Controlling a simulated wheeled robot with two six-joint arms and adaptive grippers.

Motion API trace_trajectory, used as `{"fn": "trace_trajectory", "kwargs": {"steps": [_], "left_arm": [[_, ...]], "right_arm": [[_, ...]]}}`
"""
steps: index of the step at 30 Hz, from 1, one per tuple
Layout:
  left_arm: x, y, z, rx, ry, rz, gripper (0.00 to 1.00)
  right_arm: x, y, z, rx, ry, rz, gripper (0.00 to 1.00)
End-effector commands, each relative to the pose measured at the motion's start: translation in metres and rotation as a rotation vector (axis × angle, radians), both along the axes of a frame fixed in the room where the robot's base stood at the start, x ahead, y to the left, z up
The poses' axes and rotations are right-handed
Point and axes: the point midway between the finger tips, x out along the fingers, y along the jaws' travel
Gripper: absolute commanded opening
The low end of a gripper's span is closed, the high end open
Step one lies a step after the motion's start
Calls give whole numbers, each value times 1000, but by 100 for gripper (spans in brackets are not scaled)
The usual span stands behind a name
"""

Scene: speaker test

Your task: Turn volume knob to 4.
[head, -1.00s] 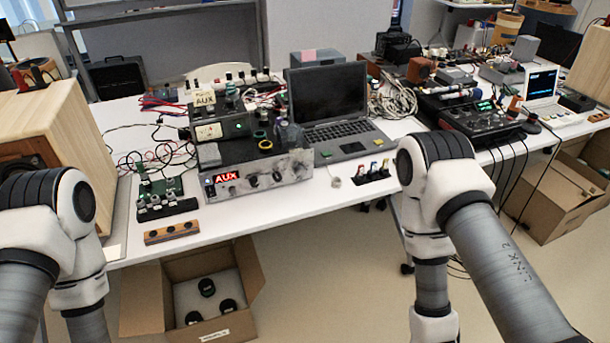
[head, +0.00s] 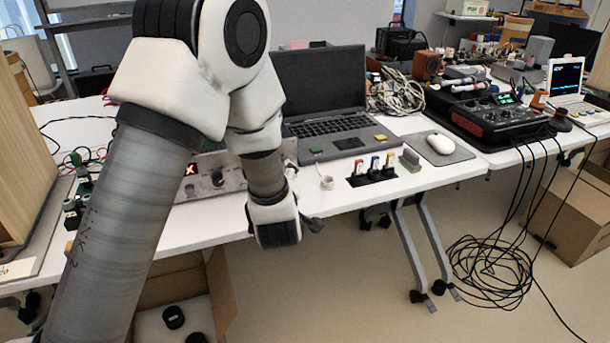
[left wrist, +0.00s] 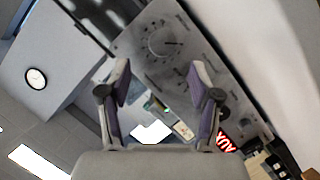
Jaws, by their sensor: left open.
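The silver amplifier (head: 228,184) stands on the white table, mostly hidden behind my left arm in the head view; part of its red display and one dark knob (head: 217,178) show. In the left wrist view its front panel (left wrist: 140,45) runs diagonally, with a large round knob (left wrist: 164,42) ringed by a scale and a lit red AUX display (left wrist: 226,144). The scale's numbers are too small to read. My left gripper (head: 314,225) is near the table's front edge, right of the visible knob. In the wrist view its fingers (left wrist: 160,92) are apart, with nothing between them.
A laptop (head: 323,88) is open behind the amplifier. A small rack of coloured sticks (head: 371,175), a white mouse (head: 440,144) and a black mixer (head: 492,118) stand to the right. An open cardboard box (head: 222,290) is below the table. Free floor lies in front.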

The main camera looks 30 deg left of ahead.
Motion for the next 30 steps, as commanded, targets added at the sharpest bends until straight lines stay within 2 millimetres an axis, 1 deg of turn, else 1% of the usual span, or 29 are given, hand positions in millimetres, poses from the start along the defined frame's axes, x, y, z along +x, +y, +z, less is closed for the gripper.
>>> {"fn": "trace_trajectory", "kwargs": {"steps": [1, 6, 9, 12, 17, 18, 20, 21, 22, 23, 30], "left_arm": [[7, 6, -4, -5, 0, 5, 63], [34, 23, -13, -2, 2, 2, 63], [43, 29, -16, -2, 4, 0, 63], [47, 31, -17, 1, 5, -2, 63], [47, 31, -17, 1, 5, -3, 63], [47, 31, -17, 1, 6, -3, 56], [47, 31, -17, 1, 6, -3, 35], [46, 31, -17, 1, 6, -3, 21], [46, 31, -17, 1, 6, -3, 10], [46, 31, -17, 1, 6, -3, 3], [46, 31, -16, 4, 9, -3, 3]], "right_arm": [[0, 0, 0, 0, 0, 0, 40], [0, 0, -1, 0, 0, 0, 40], [0, 0, -2, 0, 0, 0, 40], [0, 0, -2, 0, 0, -1, 40], [0, 0, -2, 0, 1, -1, 40], [0, 0, -2, 0, 1, -1, 40], [0, 0, -2, 0, 1, -1, 40], [0, 0, -2, 0, 1, -1, 40], [0, 0, -2, 0, 1, -1, 40], [0, 0, -2, 0, 1, -1, 40], [0, 0, 0, 0, 1, -1, 40]]}}
